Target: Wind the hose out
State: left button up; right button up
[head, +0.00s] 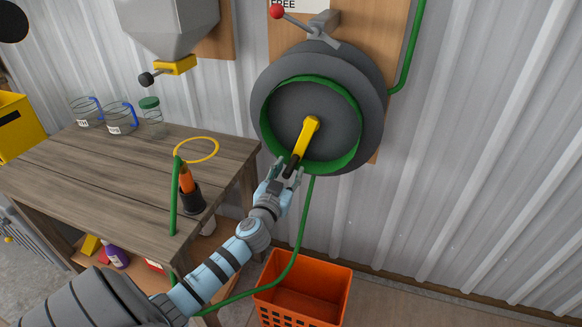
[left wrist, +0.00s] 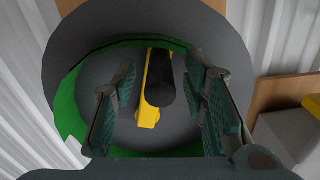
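The grey hose reel (head: 373,105) hangs on the wall, with green hose (head: 357,118) around its inside. A yellow crank (head: 308,132) with a black handle (head: 294,162) sits at its centre and points down and left. My left gripper (head: 286,170) is at the handle. In the left wrist view the black handle (left wrist: 160,80) lies between the open fingers, with gaps on both sides. The hose runs down from the reel (head: 305,215), curves left behind my arm, and shows at the table's front edge (head: 173,205) below a yellow ring (head: 197,150). My right gripper is out of view.
A wooden table (head: 90,165) stands left, with glass jugs (head: 122,118), a green-lidded jar (head: 152,115) and a black cup (head: 191,198) holding something orange. An orange crate (head: 320,285) stands below the reel. A red-knobbed lever (head: 300,22) is above it. The right wall is clear.

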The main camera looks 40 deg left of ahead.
pick_arm(q)
jog(key=shift+x, duration=0.9)
grip_shut()
jog(key=shift+f, duration=0.1)
